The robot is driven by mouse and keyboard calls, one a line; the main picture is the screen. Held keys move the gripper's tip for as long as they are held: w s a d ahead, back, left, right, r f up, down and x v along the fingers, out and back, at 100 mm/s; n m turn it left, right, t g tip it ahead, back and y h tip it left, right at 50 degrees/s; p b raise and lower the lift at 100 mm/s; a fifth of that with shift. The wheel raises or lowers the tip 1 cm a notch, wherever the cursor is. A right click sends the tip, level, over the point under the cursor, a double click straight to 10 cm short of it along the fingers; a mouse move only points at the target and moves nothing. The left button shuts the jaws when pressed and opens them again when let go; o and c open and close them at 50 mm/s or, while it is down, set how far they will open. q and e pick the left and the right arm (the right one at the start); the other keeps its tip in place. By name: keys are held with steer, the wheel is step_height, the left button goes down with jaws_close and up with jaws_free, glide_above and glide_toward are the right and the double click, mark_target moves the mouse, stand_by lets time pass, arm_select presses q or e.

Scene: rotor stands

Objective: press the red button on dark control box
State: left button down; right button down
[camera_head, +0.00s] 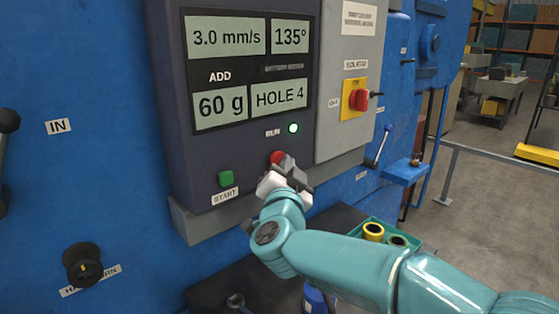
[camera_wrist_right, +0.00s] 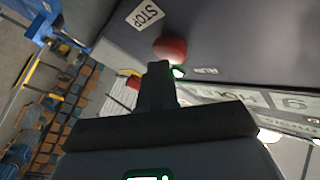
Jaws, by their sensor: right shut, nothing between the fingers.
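The dark control box (camera_head: 190,110) is mounted on a blue machine, with grey readout panels on its face. Its red button (camera_head: 277,157) is low on the right side, partly hidden by my gripper. My right gripper (camera_head: 286,167) is shut and empty, its tips right at the button. In the right wrist view, the red button (camera_wrist_right: 170,49) shows just beyond the shut fingertips (camera_wrist_right: 158,66), close to a STOP label. I cannot tell whether tips and button touch. My left gripper is out of view.
A green START button (camera_head: 226,179) is left of the red one, and a lit lamp (camera_head: 293,128) is above it. A grey cabinet with a red switch (camera_head: 359,99) stands to the right. A green tray (camera_head: 373,223) with round parts is below.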

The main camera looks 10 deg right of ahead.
steer(key=shift+w+a, duration=0.15)
steer(key=shift+w, duration=0.1)
steer(key=shift+s, duration=0.1)
stand_by(0.6)
steer(key=shift+s+d+b, duration=0.35)
steer(key=shift+s+d, duration=0.05)
steer(key=shift+s, duration=0.2)
steer(key=s+d, duration=0.1)
steer(key=s+d+b, duration=0.1)
steer(key=s+b, duration=0.1)
steer(key=s, duration=0.1)
steer(key=shift+s+d, duration=0.1)
steer(key=shift+d, duration=0.3)
